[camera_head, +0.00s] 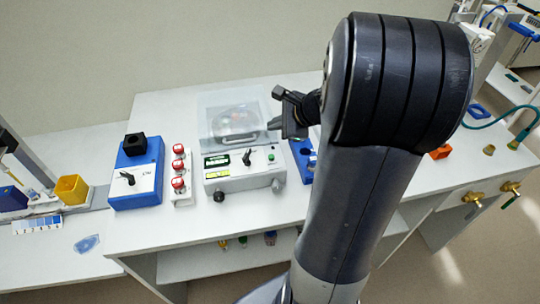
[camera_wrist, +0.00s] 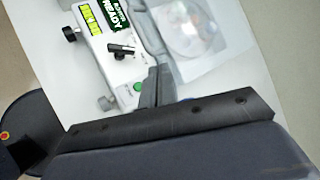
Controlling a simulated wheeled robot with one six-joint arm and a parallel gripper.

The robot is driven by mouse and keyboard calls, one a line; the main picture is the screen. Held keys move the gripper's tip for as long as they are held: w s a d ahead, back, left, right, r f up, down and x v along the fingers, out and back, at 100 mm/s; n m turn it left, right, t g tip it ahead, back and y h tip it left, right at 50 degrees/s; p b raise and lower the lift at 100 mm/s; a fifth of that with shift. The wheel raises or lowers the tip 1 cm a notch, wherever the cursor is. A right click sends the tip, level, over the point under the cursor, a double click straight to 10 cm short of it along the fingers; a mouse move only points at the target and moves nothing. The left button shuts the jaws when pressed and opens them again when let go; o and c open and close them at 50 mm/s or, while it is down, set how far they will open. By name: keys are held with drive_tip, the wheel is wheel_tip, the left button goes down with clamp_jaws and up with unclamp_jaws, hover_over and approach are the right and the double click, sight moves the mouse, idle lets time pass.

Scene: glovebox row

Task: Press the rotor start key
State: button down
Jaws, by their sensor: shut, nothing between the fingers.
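The white centrifuge unit (camera_head: 243,181) stands on the bench in the head view, with a small display and a black lever (camera_head: 247,157) on its panel. A small green round key (camera_head: 271,157) sits at the right of the panel, and it also shows in the wrist view (camera_wrist: 139,87). The wrist view shows a green display (camera_wrist: 118,17) reading READY. My gripper (camera_head: 283,112) is shut and empty, above the back right of the unit. Any marking on the key is too small to read.
A clear lid (camera_head: 228,108) covers a round rotor behind the panel. Red-capped items (camera_head: 178,168) and a blue box (camera_head: 137,180) stand to the left. Another blue item (camera_head: 303,155) is close on the right, partly hidden by my arm.

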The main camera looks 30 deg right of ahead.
sight(271, 157)
drive_tip(key=shift+f+b, duration=3.75)
drive_tip(key=shift+f, duration=0.65)
drive_tip(key=shift+f+b, duration=0.4)
